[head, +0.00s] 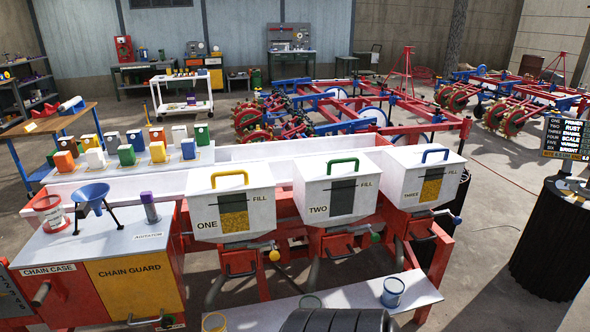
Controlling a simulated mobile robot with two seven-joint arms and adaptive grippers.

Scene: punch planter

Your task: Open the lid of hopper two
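Hopper two (309,195) is the middle of three white boxes on the red planter frame, marked TWO and FILL. Its flat white lid (311,168) lies shut on top, with a green arched handle (343,161) standing up from it. Its front window (342,197) looks dark, without the yellow contents seen in the others. Neither of my grippers shows in the head view.
Hopper one (202,213) with a yellow handle stands at the left. Hopper three (408,185) with a blue handle stands at the right; both lids are shut. A low grey bench (350,296) holding a blue tin (393,292) lies in front.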

